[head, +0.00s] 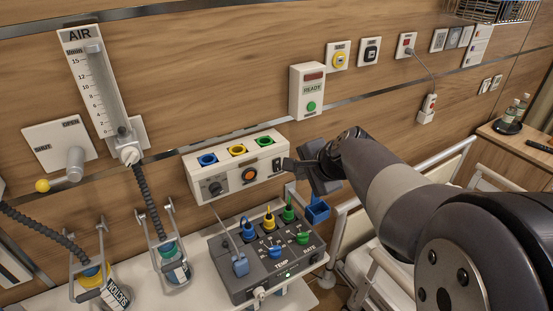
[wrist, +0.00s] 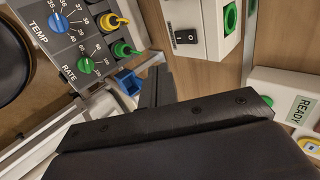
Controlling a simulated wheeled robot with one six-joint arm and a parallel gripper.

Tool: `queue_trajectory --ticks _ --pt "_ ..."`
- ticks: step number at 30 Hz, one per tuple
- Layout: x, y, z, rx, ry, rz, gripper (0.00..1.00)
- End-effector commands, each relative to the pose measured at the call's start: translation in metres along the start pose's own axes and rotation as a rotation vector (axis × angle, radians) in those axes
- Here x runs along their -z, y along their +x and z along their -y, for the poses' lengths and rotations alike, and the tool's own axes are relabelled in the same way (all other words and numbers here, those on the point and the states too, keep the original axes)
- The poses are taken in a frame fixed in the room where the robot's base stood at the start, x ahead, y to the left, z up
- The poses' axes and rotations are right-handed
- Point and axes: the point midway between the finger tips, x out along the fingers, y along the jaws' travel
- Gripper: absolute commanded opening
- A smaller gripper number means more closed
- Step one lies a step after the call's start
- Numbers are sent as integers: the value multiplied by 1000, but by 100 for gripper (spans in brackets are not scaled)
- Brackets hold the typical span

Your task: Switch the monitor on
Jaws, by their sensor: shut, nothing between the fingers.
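A grey console (head: 262,258) with TEMP and RATE knobs stands on the white shelf; a small green light glows on its front. It also shows in the wrist view (wrist: 62,62). Above it, a white wall unit (head: 222,172) has blue, yellow and green sockets, a black knob and an orange button. A black rocker switch (wrist: 186,37) sits at its right end; I cannot tell its position. No part is labelled monitor. My gripper (head: 290,164) is shut and empty, close to the unit's right end. In the wrist view its fingers (wrist: 156,88) show apart from the switch.
A READY box (head: 307,92) with a green button hangs on the wall above. A flowmeter (head: 98,85) and tubed jars (head: 175,265) are at left. A blue holder (head: 317,211) is just below my gripper; the bed rail (head: 338,235) is at right.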

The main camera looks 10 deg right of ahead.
Motion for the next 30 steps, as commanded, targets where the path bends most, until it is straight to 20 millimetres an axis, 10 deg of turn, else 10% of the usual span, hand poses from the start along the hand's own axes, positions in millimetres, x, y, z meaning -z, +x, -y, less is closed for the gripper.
queue_trajectory --ticks 11,30 --pt "-1 66 -1 -3 0 1 0" --pt "0 93 26 1 0 -1 0"
